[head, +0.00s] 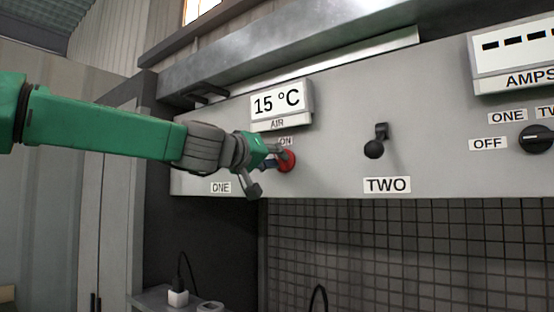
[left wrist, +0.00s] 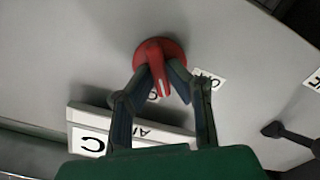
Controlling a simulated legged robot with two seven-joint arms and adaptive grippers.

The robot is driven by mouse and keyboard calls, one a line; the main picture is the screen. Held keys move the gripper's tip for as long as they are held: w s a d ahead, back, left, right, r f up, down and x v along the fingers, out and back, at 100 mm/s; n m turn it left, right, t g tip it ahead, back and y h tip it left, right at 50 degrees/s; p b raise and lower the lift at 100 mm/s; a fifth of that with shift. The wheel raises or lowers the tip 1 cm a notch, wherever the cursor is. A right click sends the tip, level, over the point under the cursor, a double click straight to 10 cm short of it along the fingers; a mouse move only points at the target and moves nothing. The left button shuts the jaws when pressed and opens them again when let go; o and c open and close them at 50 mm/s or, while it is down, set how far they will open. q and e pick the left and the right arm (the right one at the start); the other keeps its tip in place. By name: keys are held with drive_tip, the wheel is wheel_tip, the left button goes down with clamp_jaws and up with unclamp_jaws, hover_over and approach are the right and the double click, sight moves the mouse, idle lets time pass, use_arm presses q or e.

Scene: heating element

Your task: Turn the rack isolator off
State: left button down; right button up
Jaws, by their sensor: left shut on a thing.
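The red rotary knob (head: 289,160) is mounted on the grey panel, just below the AIR temperature display. An ON label (head: 285,141) sits right above it. In the left wrist view the red knob (left wrist: 172,47) has a raised handle with a white mark at its tip. The mark points toward the partly hidden label between the fingers. Another label (left wrist: 208,79), apparently OFF, lies to the right of the knob there. My left gripper (head: 277,156) is shut on the knob's handle, with one finger on each side (left wrist: 160,84). My right gripper is in neither view.
The display (head: 278,103) reads 15 °C. A black lever (head: 252,188) stands close below my gripper, and another (head: 376,143) sits above the TWO label (head: 387,185). A black rotary selector (head: 536,139) is at the far right. Dark tiles lie below the panel.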

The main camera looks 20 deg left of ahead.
use_arm(q)
drive_tip(key=n, duration=0.5)
drive_tip(key=shift+a+r+n, duration=0.3)
drive_tip(key=shift+n, duration=0.1)
drive_tip(key=n, duration=0.5)
drive_tip(key=shift+f+p, duration=0.2)
drive_tip(key=shift+p, duration=0.1)
drive_tip(key=shift+n, duration=0.4)
drive_tip(key=shift+f, duration=0.1)
drive_tip(key=c, duration=1.6)
unclamp_jaws()
drive_tip(key=shift+w, duration=0.15)
drive_tip(key=shift+o, duration=0.2)
drive_tip(key=shift+w+f, duration=0.1)
drive_tip(key=shift+f, duration=0.05)
drive_tip(key=shift+a, duration=0.1)
